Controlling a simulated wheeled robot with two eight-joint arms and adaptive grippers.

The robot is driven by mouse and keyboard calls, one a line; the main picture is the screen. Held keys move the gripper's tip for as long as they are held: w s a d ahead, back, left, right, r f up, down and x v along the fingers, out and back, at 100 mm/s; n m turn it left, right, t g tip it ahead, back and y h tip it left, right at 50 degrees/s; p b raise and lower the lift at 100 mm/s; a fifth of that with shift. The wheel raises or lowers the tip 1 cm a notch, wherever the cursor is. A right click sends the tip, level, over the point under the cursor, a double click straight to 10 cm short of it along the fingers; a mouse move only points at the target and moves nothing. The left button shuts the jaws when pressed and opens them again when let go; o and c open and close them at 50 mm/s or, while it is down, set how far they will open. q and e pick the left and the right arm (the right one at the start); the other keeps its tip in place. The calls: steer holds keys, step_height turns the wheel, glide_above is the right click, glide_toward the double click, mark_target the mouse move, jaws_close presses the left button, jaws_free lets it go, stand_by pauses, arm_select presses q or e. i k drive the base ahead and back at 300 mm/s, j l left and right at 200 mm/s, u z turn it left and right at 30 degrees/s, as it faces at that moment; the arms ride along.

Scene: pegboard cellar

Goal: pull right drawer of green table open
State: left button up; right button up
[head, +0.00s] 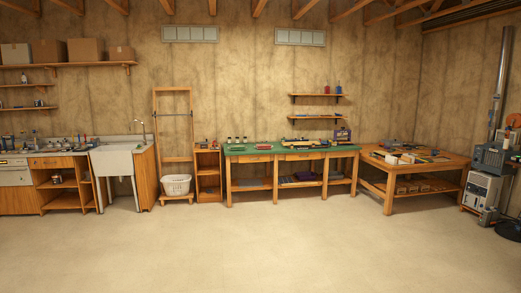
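The green table (348,150) is a long wooden workbench with a green top. It stands against the back wall, right of the middle of the head view and across the room from me. Two wooden drawer fronts show under its top: a left drawer (250,159) and a right drawer (301,156). Both drawers look shut. Bottles and tools stand on the top, and a lower shelf holds several items. Neither of my grippers shows in the head view.
Open pale floor (270,240) lies between me and the table. A low wooden shelf unit (208,173) and a white laundry basket (176,185) stand left of it. A wooden workbench (440,164) stands close on its right. A sink (114,160) is further left.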

mark_target(315, 155)
steer(key=i+l+z, duration=0.2)
steer(key=i+z, duration=0.45)
steer(key=i, duration=3.45)
steer(key=i+u, duration=0.1)
steer(key=i, duration=1.25)
steer(key=i+l, duration=0.15)
steer(key=i, duration=1.25)
steer(key=i+l, duration=0.1)
steer(key=i, duration=1.25)
steer(key=i+u, duration=0.25)
steer(key=i, duration=0.35)
steer(key=k+l, duration=0.05)
